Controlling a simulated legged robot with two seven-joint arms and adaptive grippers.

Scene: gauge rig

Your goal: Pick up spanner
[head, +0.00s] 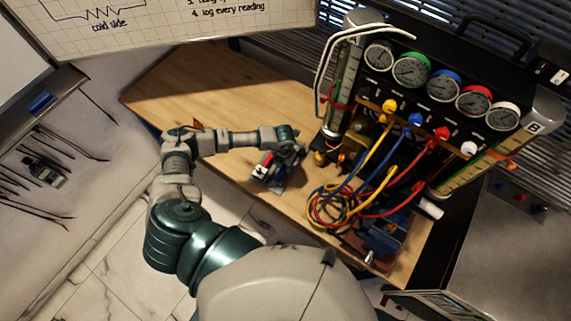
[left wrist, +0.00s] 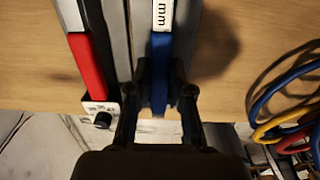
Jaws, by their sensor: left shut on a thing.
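The spanner (left wrist: 161,48) shows in the left wrist view as a blue-handled tool with a pale end marked "mm", upright in the picture. My left gripper (left wrist: 161,78) is shut on its blue handle, with a dark finger on each side. In the head view my left gripper (head: 276,176) is over the wooden bench, at a small group of tools, and the spanner cannot be made out clearly there. My right gripper is not in view.
A red-handled tool (left wrist: 86,65) lies just left of the spanner. Coiled hoses (head: 335,205) lie right of the gripper, below the gauge rig (head: 440,88). The wooden bench (head: 200,95) is clear at the back left.

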